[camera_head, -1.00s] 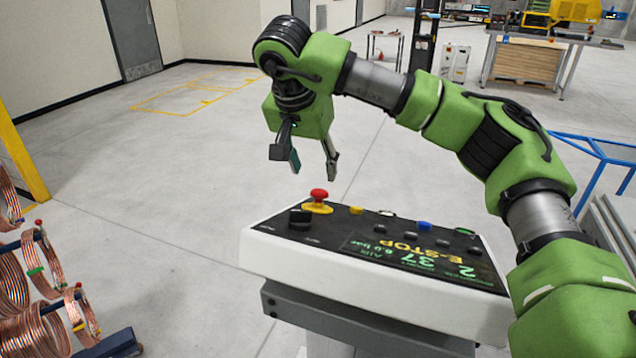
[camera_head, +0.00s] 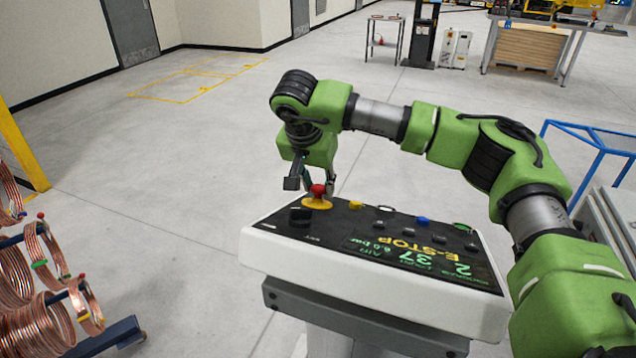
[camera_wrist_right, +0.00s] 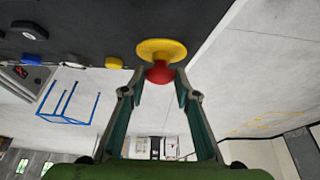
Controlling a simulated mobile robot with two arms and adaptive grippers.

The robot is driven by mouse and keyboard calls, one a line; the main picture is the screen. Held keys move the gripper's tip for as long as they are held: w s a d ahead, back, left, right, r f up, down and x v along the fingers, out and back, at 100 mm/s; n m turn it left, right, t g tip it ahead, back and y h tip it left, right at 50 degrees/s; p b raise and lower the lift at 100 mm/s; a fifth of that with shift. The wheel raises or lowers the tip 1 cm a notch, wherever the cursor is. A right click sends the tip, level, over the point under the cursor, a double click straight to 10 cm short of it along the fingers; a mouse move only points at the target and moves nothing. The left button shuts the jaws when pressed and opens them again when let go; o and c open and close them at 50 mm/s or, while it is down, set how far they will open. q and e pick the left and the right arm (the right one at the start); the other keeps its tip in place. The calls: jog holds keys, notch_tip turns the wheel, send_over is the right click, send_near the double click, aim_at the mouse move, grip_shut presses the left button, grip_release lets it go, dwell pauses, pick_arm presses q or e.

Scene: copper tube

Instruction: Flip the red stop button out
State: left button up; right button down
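The red stop button (camera_head: 318,190) stands on a yellow round base (camera_head: 316,203) at the far left corner of the black-topped control panel (camera_head: 345,222). In the right wrist view the red button (camera_wrist_right: 160,73) and its yellow base (camera_wrist_right: 161,49) lie at the top centre. My right gripper (camera_head: 311,185) is down at the button, with one finger on each side. In the right wrist view the fingertips of the right gripper (camera_wrist_right: 158,76) are apart, with the red cap between them. A narrow gap seems to show beside the cap; contact is hard to tell. My left gripper is not in view.
The panel also carries a black knob (camera_head: 300,216), a yellow button (camera_head: 355,205), a blue button (camera_head: 423,220) and a lit E-STOP display. Copper coils on a rack (camera_head: 100,340) stand at the lower left.

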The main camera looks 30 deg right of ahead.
jog(key=shift+w+d+r, duration=0.2)
jog(key=shift+w+r, duration=0.05)
jog(key=shift+r, duration=0.5)
jog(key=c, duration=1.6)
grip_release()
jog(key=v, duration=1.2)
jog(key=shift+d, duration=0.1)
jog(key=shift+s+f, duration=0.1)
